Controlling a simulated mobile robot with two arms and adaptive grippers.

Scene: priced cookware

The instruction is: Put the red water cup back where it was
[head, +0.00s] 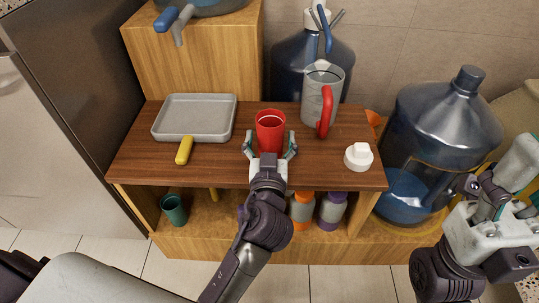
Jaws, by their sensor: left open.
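The red water cup (270,122) stands upright on the brown wooden top of the low cabinet (220,166), near its middle. My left gripper (270,147) is open, with one finger at each side of the cup's lower part. Whether the fingers touch the cup I cannot tell. The gripper hides the cup's lower front. My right gripper (508,195) is at the right edge of the view, in front of the large water bottle and away from the cup. Its fingertips are partly cut off, so its opening is unclear.
A grey pan (195,113) with a yellow handle lies left of the cup. A grey jug (319,95) with a red handle stands behind right, and a white-lidded item (358,156) sits right. Large blue water bottles (445,118) stand behind and right. The shelf below holds a green cup (173,209) and bottles.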

